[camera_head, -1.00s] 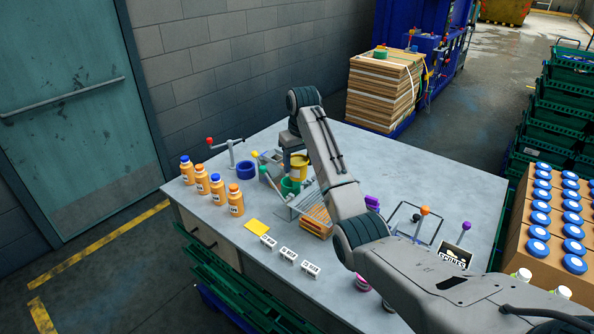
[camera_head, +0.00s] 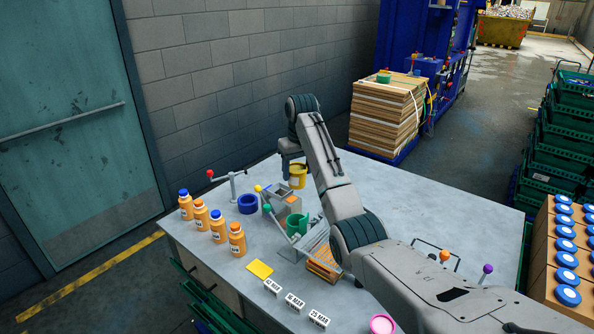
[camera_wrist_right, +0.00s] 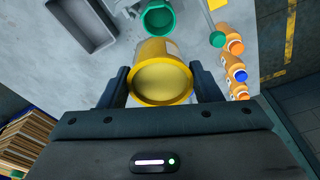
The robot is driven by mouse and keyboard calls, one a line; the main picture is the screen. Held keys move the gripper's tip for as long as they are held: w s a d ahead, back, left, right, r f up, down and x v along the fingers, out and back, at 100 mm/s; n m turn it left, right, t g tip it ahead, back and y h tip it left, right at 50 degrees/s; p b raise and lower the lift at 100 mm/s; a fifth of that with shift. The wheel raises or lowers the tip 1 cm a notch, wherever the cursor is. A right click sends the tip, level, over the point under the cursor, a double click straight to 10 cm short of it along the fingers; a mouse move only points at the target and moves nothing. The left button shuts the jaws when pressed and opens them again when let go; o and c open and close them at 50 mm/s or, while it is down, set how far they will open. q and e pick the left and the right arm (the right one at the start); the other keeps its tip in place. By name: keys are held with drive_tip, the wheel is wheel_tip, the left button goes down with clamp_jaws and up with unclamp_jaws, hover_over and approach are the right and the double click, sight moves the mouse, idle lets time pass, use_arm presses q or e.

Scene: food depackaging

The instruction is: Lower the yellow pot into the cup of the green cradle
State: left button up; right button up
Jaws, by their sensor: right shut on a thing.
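The yellow pot (camera_head: 297,178) hangs from my right gripper (camera_head: 293,163), above the far part of the table. In the right wrist view the pot (camera_wrist_right: 161,82) sits between the two fingers, its round yellow face toward the camera. The right gripper (camera_wrist_right: 160,92) is shut on it. The green cradle's cup (camera_head: 297,224) stands on the table, nearer the head camera than the pot and apart from it. In the wrist view the open cup (camera_wrist_right: 158,19) shows just beyond the pot. My left gripper is not in view.
A grey open box (camera_head: 284,204) stands beside the cup, with a blue ring (camera_head: 248,204) left of it. Several orange bottles (camera_head: 218,226) line the left edge. A wire rack (camera_head: 316,240) stands right of the cup. The table's far right is clear.

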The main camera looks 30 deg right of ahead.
idle(0.5)
drive_tip(key=shift+f, duration=0.1)
drive_tip(key=shift+f, duration=1.25)
wheel_tip(320, 180, down, 12)
drive_tip(key=b, duration=0.2)
drive_tip(key=shift+r, duration=0.2)
idle(0.8)
drive_tip(key=shift+f+b, duration=0.5)
drive_tip(key=shift+f, duration=0.65)
idle(0.9)
